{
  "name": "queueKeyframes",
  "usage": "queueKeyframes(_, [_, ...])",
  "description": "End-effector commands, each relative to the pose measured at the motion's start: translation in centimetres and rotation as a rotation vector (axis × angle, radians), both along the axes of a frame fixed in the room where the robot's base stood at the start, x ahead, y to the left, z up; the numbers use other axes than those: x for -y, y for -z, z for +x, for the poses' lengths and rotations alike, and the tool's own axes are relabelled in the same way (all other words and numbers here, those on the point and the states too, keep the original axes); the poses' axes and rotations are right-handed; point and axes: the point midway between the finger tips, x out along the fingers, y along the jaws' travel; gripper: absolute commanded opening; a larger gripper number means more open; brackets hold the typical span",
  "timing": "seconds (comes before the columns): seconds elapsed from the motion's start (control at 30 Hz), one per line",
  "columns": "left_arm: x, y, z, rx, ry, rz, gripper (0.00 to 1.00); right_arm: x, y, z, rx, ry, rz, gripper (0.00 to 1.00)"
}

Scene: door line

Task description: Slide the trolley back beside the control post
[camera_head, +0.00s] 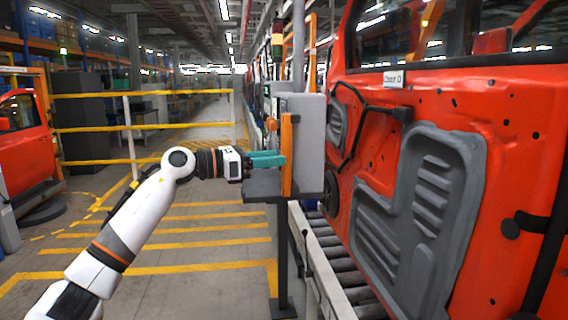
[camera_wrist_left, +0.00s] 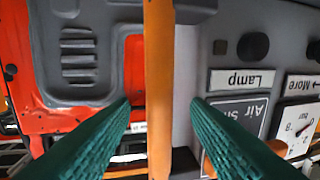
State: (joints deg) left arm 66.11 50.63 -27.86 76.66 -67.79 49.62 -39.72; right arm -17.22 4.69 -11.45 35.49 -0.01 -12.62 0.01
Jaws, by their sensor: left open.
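My left gripper (camera_head: 278,159) reaches in from the left to an orange upright bar (camera_head: 287,150) in front of the grey control post (camera_head: 311,130). In the left wrist view the same bar (camera_wrist_left: 158,90) runs between the two green fingers, with a gap on each side, so the gripper is open around it. The control post's labelled panel (camera_wrist_left: 240,80) shows upside down behind the bar. I cannot make out a separate trolley; whether the bar is its handle is not clear. My right gripper is not in view.
A red car door (camera_head: 500,100) with a grey inner panel fills the right, beside a roller conveyor (camera_head: 340,265). A dark shelf (camera_head: 262,187) sits below the gripper. Yellow rails (camera_head: 150,128) stand at the left. The yellow-striped floor (camera_head: 190,255) is clear.

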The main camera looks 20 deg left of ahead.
Motion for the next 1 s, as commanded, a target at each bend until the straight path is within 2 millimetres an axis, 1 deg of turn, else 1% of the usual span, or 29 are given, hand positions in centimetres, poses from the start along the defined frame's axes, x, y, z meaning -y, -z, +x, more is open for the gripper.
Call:
queueKeyframes(0.03, [-1.0,0.5,-0.9,0.001,-0.003,0.001,0.43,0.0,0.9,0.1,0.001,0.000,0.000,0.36])
queueKeyframes(0.2, [-3.4,0.4,-3.4,-0.001,-0.004,0.001,0.43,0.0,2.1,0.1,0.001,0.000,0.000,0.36])
queueKeyframes(0.3, [-4.4,0.3,-4.4,-0.001,-0.002,0.001,0.43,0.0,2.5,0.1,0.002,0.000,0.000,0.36])
queueKeyframes(0.4, [-5.0,0.2,-5.1,-0.001,0.000,0.001,0.43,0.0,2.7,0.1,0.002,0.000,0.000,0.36])
queueKeyframes(0.57, [-5.4,0.1,-5.5,-0.001,0.001,0.001,0.43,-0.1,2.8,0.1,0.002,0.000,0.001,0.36])
queueKeyframes(1.0, [-5.4,0.0,-5.5,-0.001,0.001,-0.001,0.43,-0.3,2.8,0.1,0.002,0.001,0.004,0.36])
